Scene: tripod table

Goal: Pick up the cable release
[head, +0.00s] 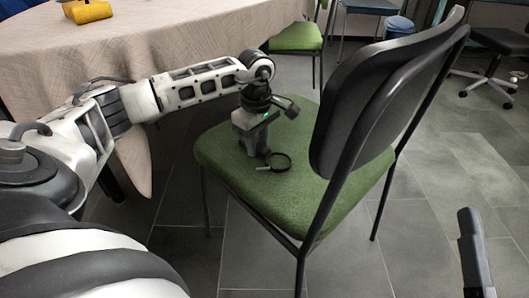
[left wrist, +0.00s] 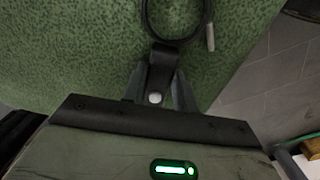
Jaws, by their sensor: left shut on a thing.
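The cable release is a black cable coiled into a loop (head: 281,170) with a pale grey tip, on the green seat of the chair (head: 222,158). In the left wrist view the black loop (left wrist: 147,18) is at the top, and its narrow black end (left wrist: 162,68) runs down between the fingers. My left gripper (head: 261,153) reaches down to the seat from above and is shut on that end. In the left wrist view the fingers (left wrist: 160,97) close around it. The loop is at or just above the seat; I cannot tell whether it touches.
The chair's black backrest (head: 365,105) rises right of my left gripper. A cloth-covered table (head: 190,35) with a yellow object (head: 88,11) stands at the back left. Another green chair (head: 297,37) is behind.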

